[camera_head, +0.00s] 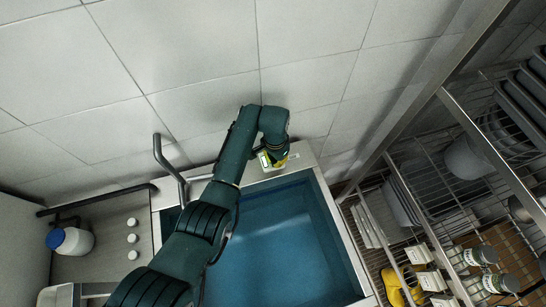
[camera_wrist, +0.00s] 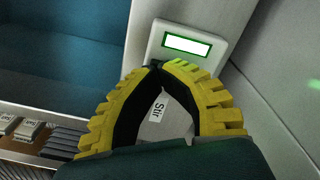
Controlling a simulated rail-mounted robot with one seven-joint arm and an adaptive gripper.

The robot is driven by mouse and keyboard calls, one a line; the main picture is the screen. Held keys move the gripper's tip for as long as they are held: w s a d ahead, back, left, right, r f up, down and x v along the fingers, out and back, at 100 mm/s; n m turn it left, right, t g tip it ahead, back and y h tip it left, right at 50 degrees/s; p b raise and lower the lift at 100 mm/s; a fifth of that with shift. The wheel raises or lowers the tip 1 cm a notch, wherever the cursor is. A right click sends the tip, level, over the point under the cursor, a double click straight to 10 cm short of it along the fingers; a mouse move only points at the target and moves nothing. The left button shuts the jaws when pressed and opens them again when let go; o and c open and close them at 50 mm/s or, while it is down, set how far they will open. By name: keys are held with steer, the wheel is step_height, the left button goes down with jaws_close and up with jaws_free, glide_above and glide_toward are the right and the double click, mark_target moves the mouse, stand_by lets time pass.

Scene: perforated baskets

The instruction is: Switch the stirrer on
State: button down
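A pale control box (camera_wrist: 160,42) with a lit white display in a green frame sits at the rim of the blue basin. In the wrist view a grey face with the label "Stir" (camera_wrist: 158,108) shows through the gap between my fingers. My gripper (camera_wrist: 157,67) has yellow ribbed fingers whose tips come together just below the display. The fingers bow around the label, and nothing is seen held at the tips. Any switch under the fingertips is hidden. In the head view my gripper (camera_head: 275,163) is over the box (camera_head: 265,158), and contact cannot be told.
The blue basin (camera_head: 280,230) lies in front, with a grey bent pipe (camera_head: 163,160) at its left. A white jar with a blue lid (camera_head: 72,240) and small white knobs stand on the left counter. A wire rack (camera_head: 440,200) with dishes, jars and yellow items fills the right. A tiled wall is behind.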

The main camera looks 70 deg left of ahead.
steer(key=shift+r+p, duration=3.45)
steer(key=shift+r, duration=0.05)
steer(key=shift+f, duration=0.1)
